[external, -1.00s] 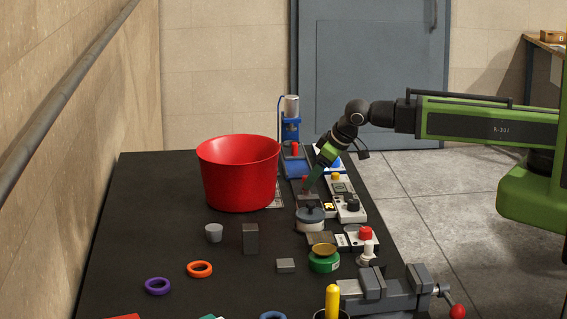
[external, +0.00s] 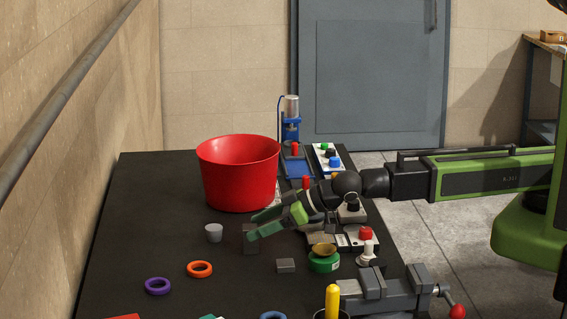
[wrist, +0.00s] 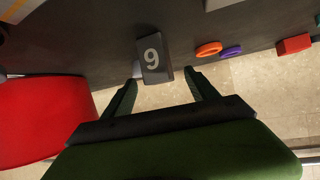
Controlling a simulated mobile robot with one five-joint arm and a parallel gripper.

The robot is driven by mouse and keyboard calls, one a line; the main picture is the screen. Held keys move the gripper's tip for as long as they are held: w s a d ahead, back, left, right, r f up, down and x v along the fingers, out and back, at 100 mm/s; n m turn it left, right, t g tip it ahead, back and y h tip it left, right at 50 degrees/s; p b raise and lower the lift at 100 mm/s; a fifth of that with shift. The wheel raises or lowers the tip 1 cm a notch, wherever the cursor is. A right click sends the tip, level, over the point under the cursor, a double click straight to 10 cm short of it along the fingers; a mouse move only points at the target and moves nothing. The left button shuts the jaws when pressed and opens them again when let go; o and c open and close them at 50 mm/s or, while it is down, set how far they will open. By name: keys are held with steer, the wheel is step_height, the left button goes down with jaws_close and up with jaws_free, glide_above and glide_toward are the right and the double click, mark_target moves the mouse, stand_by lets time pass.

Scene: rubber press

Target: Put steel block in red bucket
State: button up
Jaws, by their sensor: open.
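A dark grey upright block (external: 250,243) stands on the black table in front of the red bucket (external: 238,180). In the wrist view the block (wrist: 153,62) bears a white 9 and lies just beyond my open fingertips, between their lines. My gripper (external: 258,225) is open and empty, reaching in from the right, with its fingers partly covering the block in the external view. I cannot tell whether they touch it. The bucket's wall (wrist: 40,115) fills the left of the wrist view. A smaller, low grey block (external: 285,265) lies to the right and nearer the camera.
A grey cup (external: 214,232) stands just left of the block. An orange ring (external: 200,269) and a purple ring (external: 158,286) lie nearer the camera. A green pot (external: 323,260), control boxes and a vise (external: 385,289) crowd the right side. The left table area is clear.

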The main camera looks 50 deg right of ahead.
steer(key=b+x, duration=0.2)
steer(key=x, duration=0.4)
steer(key=shift+f+b, duration=0.1)
steer(key=shift+b, duration=0.3)
steer(key=shift+c, duration=0.7)
jaws_close()
